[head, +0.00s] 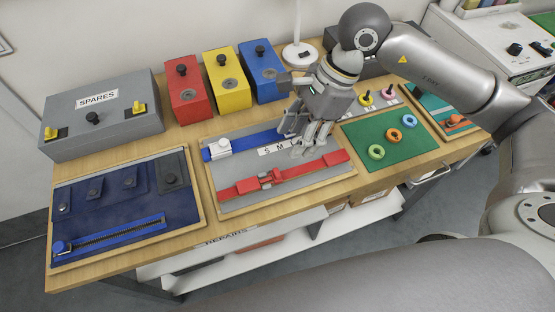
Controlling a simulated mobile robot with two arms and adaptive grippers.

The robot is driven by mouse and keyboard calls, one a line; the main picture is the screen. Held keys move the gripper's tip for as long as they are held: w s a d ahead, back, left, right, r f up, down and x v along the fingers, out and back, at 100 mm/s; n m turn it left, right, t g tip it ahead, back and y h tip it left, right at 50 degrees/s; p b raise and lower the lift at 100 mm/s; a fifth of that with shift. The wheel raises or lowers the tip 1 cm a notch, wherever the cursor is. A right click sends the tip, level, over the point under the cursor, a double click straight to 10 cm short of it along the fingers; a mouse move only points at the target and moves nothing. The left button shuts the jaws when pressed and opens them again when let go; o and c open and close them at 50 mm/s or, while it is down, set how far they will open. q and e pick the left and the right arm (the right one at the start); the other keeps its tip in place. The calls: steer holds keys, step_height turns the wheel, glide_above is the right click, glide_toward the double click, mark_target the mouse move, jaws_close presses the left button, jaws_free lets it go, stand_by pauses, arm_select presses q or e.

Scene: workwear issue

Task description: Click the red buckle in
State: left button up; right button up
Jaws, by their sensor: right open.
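The red strap with its red buckle (265,180) lies across the front of a grey board (232,207) in the middle of the table. The buckle parts sit close together, left of the strap's middle; I cannot tell whether they are clicked together. My right gripper (304,141) is open and empty, fingers pointing down. It is above the board, behind and to the right of the buckle and apart from it. It covers part of the blue strap (258,138) and of the size label (268,151). My left gripper is not in view.
Left of the board is a dark blue panel (110,222) with a blue zip. Red (189,95), yellow and blue boxes and a grey SPARES box (95,128) stand behind. Right is a green mat (372,158) with several rings. A lamp base (300,56) stands at the back.

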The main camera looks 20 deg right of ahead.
mark_target(276, 172)
steer(key=p+x, duration=0.2)
steer(key=x, duration=0.8)
steer(key=shift+a+f, duration=0.15)
steer(key=shift+a, duration=0.05)
steer(key=shift+c, duration=0.2)
jaws_close()
